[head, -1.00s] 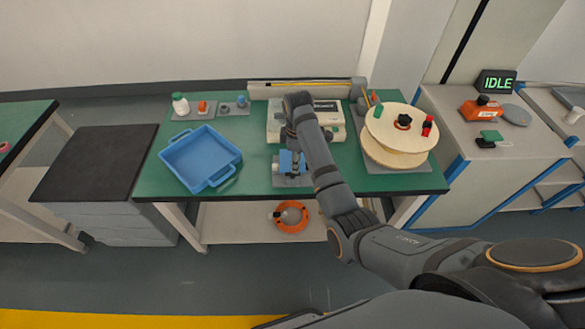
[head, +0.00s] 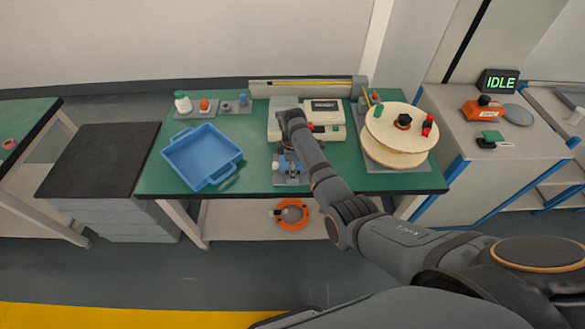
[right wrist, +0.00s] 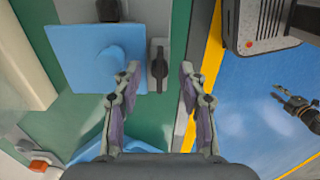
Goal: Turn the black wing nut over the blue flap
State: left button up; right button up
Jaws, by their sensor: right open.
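The blue flap (right wrist: 85,50) is a flat blue plate with a round raised blue part, at the upper left of the right wrist view. In the head view the blue flap (head: 284,163) is small, on a grey base on the green table. The black wing nut (right wrist: 158,66) appears as a dark elongated piece beside the flap's edge. My right gripper (right wrist: 160,70) is open, with one fingertip on each side of the wing nut in the picture. Contact cannot be told. In the head view my right gripper (head: 296,168) is over the grey base, partly hidden. My left gripper is out of view.
A blue tray (head: 229,146) stands left of the flap. A white device (head: 330,105) is behind it, and a wooden spool (head: 400,130) stands at the right. Small bottles (head: 181,100) stand at the back left. The front table edge is close.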

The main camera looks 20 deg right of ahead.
grip_shut()
dwell(0.3)
jog(key=m+p, duration=0.2)
jog(key=shift+r+m, duration=0.2)
jog(key=shift+m, duration=0.1)
jog(key=m+p, duration=0.2)
jog(key=m, duration=0.1)
jog(key=shift+f+m, duration=0.1)
jog(key=shift+m, duration=0.2)
jog(key=m+p, duration=0.1)
jog(key=m, duration=0.4)
jog(key=shift+m+p, duration=0.3)
jog(key=shift+p, duration=0.05)
jog(key=m+p, duration=0.1)
jog(key=m, duration=0.5)
